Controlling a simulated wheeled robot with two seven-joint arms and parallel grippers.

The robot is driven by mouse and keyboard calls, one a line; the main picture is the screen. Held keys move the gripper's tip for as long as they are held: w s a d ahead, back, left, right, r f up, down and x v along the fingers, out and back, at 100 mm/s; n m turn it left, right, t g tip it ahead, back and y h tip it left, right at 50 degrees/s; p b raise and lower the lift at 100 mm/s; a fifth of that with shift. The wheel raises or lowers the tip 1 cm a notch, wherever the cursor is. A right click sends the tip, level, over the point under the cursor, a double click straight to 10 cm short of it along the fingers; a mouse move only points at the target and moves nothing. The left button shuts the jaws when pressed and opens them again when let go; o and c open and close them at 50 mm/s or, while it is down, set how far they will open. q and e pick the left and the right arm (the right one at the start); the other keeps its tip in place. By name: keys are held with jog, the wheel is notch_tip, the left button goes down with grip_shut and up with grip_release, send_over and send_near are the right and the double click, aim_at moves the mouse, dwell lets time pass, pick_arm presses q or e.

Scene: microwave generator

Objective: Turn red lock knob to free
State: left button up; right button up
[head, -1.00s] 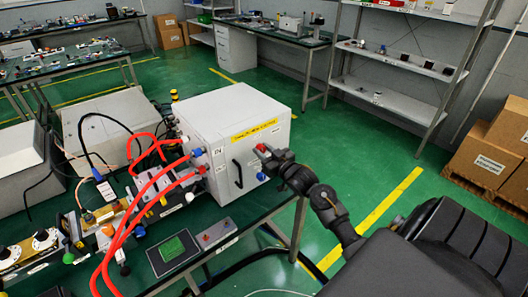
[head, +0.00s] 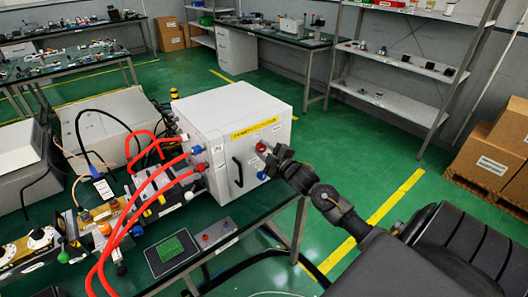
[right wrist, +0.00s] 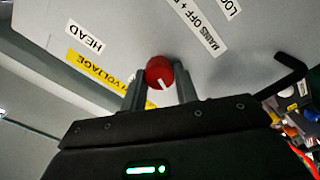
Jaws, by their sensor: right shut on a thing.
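The red lock knob (head: 261,146) is on the front of a white cabinet (head: 216,112), near its upper right. In the right wrist view the knob (right wrist: 159,71) is round, with a short white mark on its face. My right gripper (head: 267,153) reaches it from the right. In the right wrist view its two fingers (right wrist: 159,82) stand on either side of the knob, shut on it. Printed labels lie on the panel around it; the one beginning "LO" is cut off by the picture edge. My left gripper is out of view.
A black handle (head: 237,172) and a blue knob (head: 262,176) are on the same front. Red cables (head: 126,215) run to the cabinet's left side.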

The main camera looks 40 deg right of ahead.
jog(key=shift+n+b, duration=0.45)
jog(key=shift+n, duration=1.55)
jog(key=o, duration=1)
jog(key=s+b, duration=0.1)
jog(key=s, duration=0.4)
jog(key=s+b, duration=0.2)
jog(key=s, duration=0.3)
jog(key=shift+s+a, duration=0.2)
jog(key=shift+s, duration=0.2)
